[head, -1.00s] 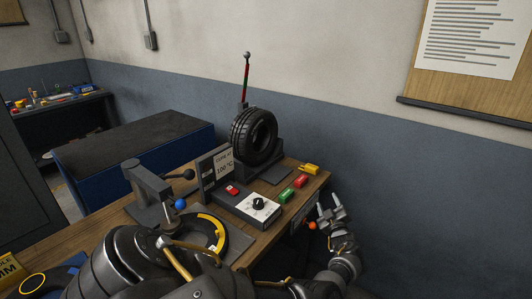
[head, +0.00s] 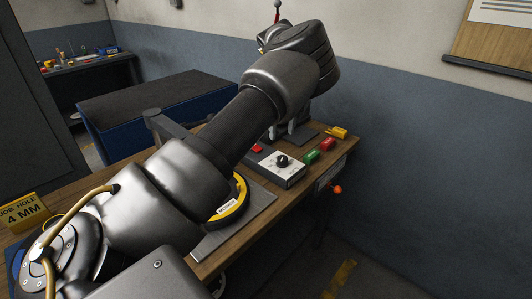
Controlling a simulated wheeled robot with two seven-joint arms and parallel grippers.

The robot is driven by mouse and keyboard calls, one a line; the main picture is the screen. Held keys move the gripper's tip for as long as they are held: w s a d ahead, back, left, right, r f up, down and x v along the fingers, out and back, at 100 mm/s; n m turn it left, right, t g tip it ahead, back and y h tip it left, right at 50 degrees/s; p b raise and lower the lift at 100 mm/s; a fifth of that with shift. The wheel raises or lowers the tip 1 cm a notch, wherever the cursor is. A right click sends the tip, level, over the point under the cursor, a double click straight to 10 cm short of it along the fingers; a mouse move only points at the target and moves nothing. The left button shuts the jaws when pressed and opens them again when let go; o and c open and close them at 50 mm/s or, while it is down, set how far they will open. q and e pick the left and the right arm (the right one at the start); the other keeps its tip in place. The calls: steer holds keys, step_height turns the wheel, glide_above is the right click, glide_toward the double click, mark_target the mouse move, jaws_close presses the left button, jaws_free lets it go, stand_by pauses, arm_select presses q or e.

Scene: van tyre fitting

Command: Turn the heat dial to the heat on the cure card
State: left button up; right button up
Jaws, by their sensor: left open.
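The heat dial is a black knob (head: 283,160) on a white-topped control box (head: 288,174) on the bench. A white mark shows on the knob, but its setting is too small to read. My left arm reaches across the picture, and my left gripper (head: 282,130) points down just behind the dial, apart from it. Its two pale fingertips are spread, with nothing seen between them. The cure card is hidden behind my left arm. My right gripper is out of view.
A red button (head: 256,148) sits left of the dial. Green (head: 311,157), red (head: 327,144) and yellow (head: 338,132) blocks lie to its right. A black-and-yellow ring (head: 232,206) lies in front. A yellow sign (head: 23,212) reads 4 MM.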

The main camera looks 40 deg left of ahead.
mark_target(282, 158)
arm_select(q)
steer(key=shift+n+h, duration=0.3)
steer(key=f, duration=0.3)
steer(key=f+p, duration=0.1)
steer(key=f, duration=0.6)
steer(key=shift+d+f, duration=0.1)
steer(key=shift+d, duration=0.25)
steer(key=c, duration=1)
